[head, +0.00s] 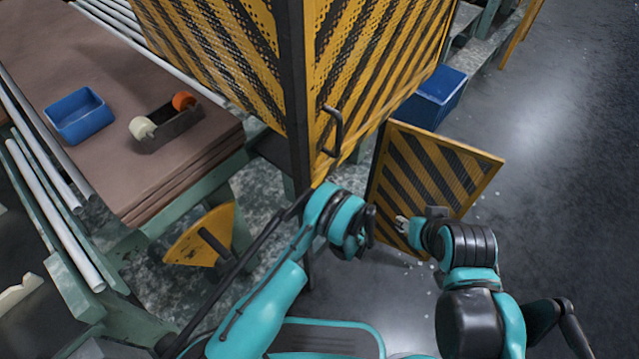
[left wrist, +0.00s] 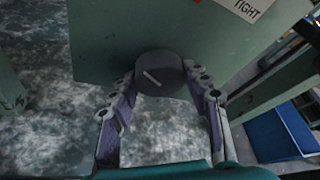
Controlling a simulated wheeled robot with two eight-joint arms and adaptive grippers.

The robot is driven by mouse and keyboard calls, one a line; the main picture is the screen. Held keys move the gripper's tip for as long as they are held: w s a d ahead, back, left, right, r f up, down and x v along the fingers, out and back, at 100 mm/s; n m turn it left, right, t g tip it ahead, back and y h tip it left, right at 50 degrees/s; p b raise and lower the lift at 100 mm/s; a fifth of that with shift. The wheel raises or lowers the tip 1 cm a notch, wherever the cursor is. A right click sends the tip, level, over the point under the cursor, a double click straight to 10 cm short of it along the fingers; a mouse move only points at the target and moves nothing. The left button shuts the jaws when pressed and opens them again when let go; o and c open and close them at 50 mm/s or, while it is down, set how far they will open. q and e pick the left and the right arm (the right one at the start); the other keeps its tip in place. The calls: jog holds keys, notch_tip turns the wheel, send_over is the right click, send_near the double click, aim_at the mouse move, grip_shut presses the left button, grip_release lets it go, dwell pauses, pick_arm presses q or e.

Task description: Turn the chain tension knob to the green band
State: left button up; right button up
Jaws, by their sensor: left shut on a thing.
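The chain tension knob (left wrist: 156,64) is a dark round knob with a pale pointer line, on a green panel (left wrist: 105,40) in the left wrist view. The pointer line slants from upper left to lower right. My left gripper (left wrist: 160,84) has a finger on each side of the knob and is shut on it. In the head view my left gripper (head: 362,236) is below the striped guard and the knob is hidden. A "TIGHT" label and a bit of red show at the panel's top; no green band shows. My right gripper (head: 403,227) is at the lower part of the striped door; its jaw gap is unclear.
The yellow-black door (head: 425,165) stands open beside my left gripper. The striped guard (head: 375,70) with a handle (head: 333,131) rises above. A workbench (head: 100,165) holds a blue tray (head: 79,116) and a tape dispenser (head: 168,128). Floor at the right is clear.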

dwell(0.3)
pick_arm(q)
jog(key=o, duration=1.1)
jog(key=shift+f, duration=0.1)
jog(key=shift+o, duration=0.2)
jog(key=shift+d, duration=0.1)
jog(key=v, duration=0.7)
jog(key=shift+s, duration=0.15)
jog(key=shift+d, duration=0.1)
